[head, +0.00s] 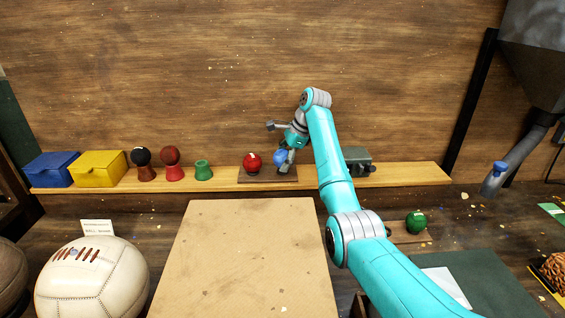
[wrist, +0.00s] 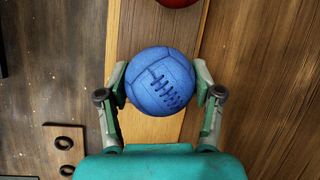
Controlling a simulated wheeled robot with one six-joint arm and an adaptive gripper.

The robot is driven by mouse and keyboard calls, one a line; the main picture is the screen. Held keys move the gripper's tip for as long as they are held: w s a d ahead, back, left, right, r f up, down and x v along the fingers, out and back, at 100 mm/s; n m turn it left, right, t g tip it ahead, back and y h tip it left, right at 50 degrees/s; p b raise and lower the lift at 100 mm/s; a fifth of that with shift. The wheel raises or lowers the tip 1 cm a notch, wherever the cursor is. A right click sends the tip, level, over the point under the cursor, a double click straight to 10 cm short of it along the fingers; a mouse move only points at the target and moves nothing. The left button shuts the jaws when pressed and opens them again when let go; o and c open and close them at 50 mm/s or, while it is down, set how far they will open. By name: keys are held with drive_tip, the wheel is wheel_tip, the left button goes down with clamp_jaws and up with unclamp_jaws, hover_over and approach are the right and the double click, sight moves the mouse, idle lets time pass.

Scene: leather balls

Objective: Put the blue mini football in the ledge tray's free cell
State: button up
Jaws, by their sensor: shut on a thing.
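The blue mini football (head: 281,157) is between the fingers of my gripper (head: 286,157), over the right part of the ledge tray (head: 256,180). In the wrist view the blue ball (wrist: 160,80) shows its laces, with a finger shut on each side of it. A red ball (head: 252,162) sits in the tray's left part; its edge also shows at the top of the wrist view (wrist: 178,2). The ball hides the tray's right cell, and I cannot tell whether it touches the tray.
Along the wooden ledge (head: 215,181) stand blue and yellow boxes, two balls on cups and an empty green cup (head: 203,170). A dark grey object (head: 357,158) is right of the tray. A green ball (head: 416,222) sits on a lower board. A large cream ball (head: 92,285) stands front left.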

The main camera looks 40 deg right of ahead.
drive_tip(key=shift+f, duration=0.6)
drive_tip(key=shift+w+d+f, duration=0.15)
drive_tip(key=shift+w+f, duration=0.05)
drive_tip(key=shift+r, duration=0.1)
drive_tip(key=o, duration=1.2)
